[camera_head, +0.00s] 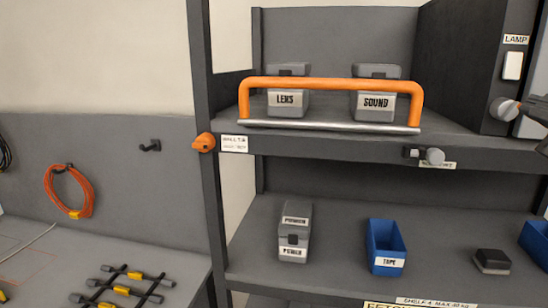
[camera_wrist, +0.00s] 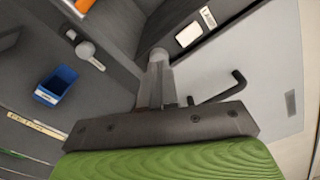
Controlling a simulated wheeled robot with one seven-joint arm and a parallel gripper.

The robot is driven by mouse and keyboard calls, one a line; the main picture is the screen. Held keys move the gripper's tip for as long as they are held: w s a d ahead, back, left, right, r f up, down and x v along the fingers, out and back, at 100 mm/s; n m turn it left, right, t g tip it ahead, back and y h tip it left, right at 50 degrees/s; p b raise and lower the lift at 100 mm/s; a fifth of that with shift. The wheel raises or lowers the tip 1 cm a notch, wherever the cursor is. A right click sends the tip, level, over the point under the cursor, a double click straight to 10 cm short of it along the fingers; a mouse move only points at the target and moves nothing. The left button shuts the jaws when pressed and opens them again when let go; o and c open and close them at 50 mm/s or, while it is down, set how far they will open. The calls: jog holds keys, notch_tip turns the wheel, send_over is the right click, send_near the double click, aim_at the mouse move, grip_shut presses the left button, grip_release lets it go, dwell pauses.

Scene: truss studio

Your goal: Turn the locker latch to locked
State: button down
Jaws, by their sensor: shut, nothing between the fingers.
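The locker latch looks to be the round grey knob (camera_head: 502,109) on the dark upright panel at the right of the head view. The same knob (camera_wrist: 158,54) is in the wrist view, beside the pale locker door (camera_wrist: 265,75). My gripper (camera_wrist: 157,74) is shut and empty, its fingertips at the knob. I cannot tell whether they touch it, and they partly hide it. In the head view my gripper (camera_head: 527,104) enters from the right edge. The latch's turned position cannot be read.
A black bent handle (camera_wrist: 225,90) sticks out from the door, right of my fingers. A white LAMP switch (camera_head: 512,66) is above the knob. Another grey knob (camera_head: 432,156) sits on the shelf edge. An orange bar (camera_head: 330,84) crosses the upper shelf front. A blue TAPE bin (camera_head: 386,246) stands below.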

aim_at(502, 112)
jog(key=w+p, duration=0.1)
jog(key=w, duration=0.1)
jog(key=w+f+p, duration=0.1)
jog(key=w, duration=0.3)
jog(key=shift+w+d+f+p, duration=0.15)
jog(key=shift+d+p, duration=0.2)
jog(key=shift+p, duration=0.05)
jog(key=shift+s+d+f, duration=0.1)
jog(key=shift+s+d, duration=0.1)
jog(key=shift+d, duration=0.3)
dwell(1.1)
jog(key=shift+r, duration=0.2)
jog(key=shift+d+r, duration=0.25)
jog(key=shift+r, duration=0.2)
jog(key=shift+s+d, duration=0.1)
jog(key=shift+d+r, duration=0.1)
